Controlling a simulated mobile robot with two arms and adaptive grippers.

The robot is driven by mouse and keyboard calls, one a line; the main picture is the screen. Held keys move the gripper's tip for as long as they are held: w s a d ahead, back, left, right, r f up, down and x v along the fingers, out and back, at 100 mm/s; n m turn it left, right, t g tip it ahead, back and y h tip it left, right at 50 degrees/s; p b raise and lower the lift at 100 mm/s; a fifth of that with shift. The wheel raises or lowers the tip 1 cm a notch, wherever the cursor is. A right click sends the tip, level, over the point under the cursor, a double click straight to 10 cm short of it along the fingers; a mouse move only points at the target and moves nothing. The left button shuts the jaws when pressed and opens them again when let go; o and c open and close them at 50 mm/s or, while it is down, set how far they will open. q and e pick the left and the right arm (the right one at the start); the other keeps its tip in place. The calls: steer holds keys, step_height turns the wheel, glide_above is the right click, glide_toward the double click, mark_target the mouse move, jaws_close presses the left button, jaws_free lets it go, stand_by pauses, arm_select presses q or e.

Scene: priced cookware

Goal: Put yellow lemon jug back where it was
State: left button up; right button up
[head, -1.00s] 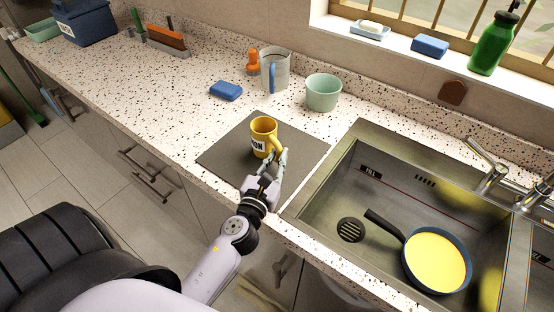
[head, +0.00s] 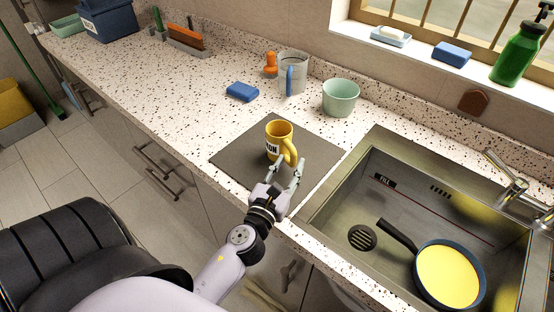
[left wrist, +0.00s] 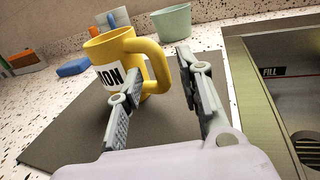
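The yellow lemon jug (head: 277,140) stands upright on a dark grey mat (head: 235,157) on the counter, left of the sink. My left gripper (head: 287,172) is just in front of the jug on the handle side. Its fingers (left wrist: 160,95) are spread apart. The handle's lower part is near the left finger; I cannot tell whether they touch. My right gripper is not in view.
A blue sponge (head: 242,92), a grey jug with a blue handle (head: 293,72) and a mint bowl (head: 341,97) stand behind the mat. The counter's left stretch is mostly clear.

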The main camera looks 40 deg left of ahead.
arm_select(q)
steer(key=s+b, duration=0.1)
steer(key=s, duration=0.2)
steer(key=s+d+b, duration=0.1)
steer(key=s, duration=0.2)
steer(key=s+d+b, duration=0.1)
steer(key=s+b, duration=0.1)
steer(key=s, duration=0.1)
steer(key=shift+s+f, duration=0.1)
steer(key=shift+f, duration=0.05)
steer(key=shift+s+r, duration=0.2)
steer(key=shift+s, duration=0.15)
steer(key=shift+f, duration=0.15)
